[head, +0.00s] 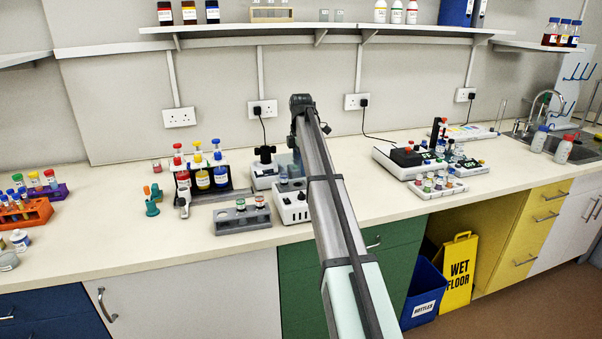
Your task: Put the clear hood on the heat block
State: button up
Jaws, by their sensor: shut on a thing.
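My arm reaches up from the bottom of the head view to the back of the bench. My gripper (294,143) hangs below the wrist, and my forearm hides most of it. A faint bluish see-through shape just below it looks like the clear hood (286,163), held in the shut jaws. Below that shape stands a small white device (291,207) with dark spots on its front, which looks like the heat block. My arm covers its right side. I cannot tell whether the hood touches it.
A grey tube rack (228,223) stands left of the white device, with a bottle rack (226,187) behind it. A white device with a black top (264,177) stands close behind. A larger white instrument (385,155) is to the right. The bench front is clear.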

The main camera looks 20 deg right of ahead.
jog(key=shift+f, duration=1.75)
jog(key=shift+f, duration=0.2)
jog(key=o, duration=0.9)
jog(key=shift+o, duration=0.2)
notch_tip(320, 180, up, 12)
jog(key=shift+r, duration=0.2)
